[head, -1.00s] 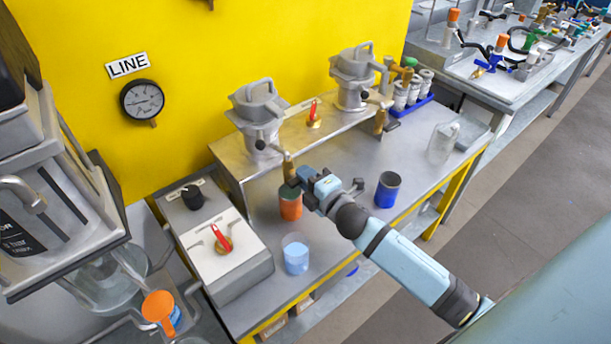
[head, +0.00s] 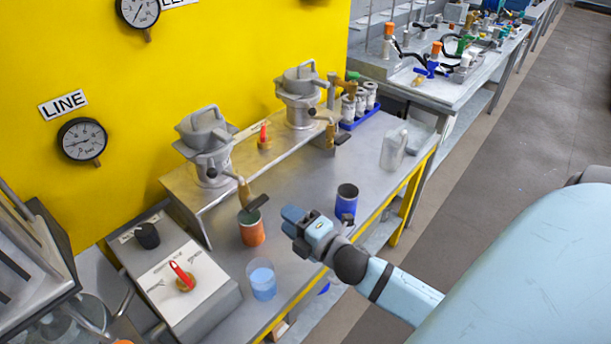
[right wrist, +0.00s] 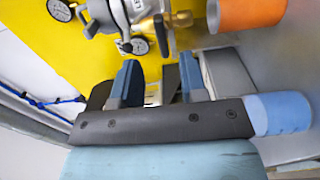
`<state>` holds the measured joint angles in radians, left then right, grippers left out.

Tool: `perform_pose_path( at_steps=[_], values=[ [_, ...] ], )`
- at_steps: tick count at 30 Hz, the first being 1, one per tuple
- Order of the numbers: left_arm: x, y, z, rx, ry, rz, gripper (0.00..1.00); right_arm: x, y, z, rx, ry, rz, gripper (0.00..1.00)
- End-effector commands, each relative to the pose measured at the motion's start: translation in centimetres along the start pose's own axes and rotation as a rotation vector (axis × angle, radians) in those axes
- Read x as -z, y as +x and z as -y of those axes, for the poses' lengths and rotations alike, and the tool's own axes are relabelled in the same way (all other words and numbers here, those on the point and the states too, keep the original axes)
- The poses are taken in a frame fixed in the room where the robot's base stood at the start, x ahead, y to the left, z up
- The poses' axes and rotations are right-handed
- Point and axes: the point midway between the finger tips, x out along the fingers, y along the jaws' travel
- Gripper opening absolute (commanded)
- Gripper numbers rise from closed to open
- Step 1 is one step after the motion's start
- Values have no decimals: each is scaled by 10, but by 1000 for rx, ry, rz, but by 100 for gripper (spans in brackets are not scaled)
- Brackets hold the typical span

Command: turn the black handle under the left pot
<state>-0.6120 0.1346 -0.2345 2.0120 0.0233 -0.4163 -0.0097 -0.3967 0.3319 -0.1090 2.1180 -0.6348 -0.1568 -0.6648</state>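The left pot (head: 207,145) is a grey lidded metal vessel on the raised steel shelf. A brass valve (head: 244,191) hangs below and right of it, with a flat black handle (head: 257,203) sticking out toward the right above the orange cup. My right gripper (head: 292,215) is right of the handle, apart from it and empty. In the right wrist view its two blue fingers (right wrist: 158,78) are spread, with the pot (right wrist: 108,15) and brass valve (right wrist: 182,20) beyond the tips. My left gripper is not in view.
An orange cup (head: 251,228) stands below the handle. A dark blue container (head: 346,201) and a clear beaker with blue liquid (head: 263,280) are near the gripper. The right pot (head: 300,95) has its own valve. A box with a red lever (head: 183,275) stands at left.

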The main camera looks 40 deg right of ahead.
Motion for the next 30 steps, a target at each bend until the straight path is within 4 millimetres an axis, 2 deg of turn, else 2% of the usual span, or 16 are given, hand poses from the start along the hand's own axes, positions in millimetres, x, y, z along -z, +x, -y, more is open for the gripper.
perform_pose_path(
  at_steps=[3,9,30],
  values=[
    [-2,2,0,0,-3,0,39,0,-22,2,2,2,0,39],
    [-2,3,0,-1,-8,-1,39,0,-42,0,0,1,0,39],
    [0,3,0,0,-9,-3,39,0,-45,0,0,0,0,39]
  ],
)
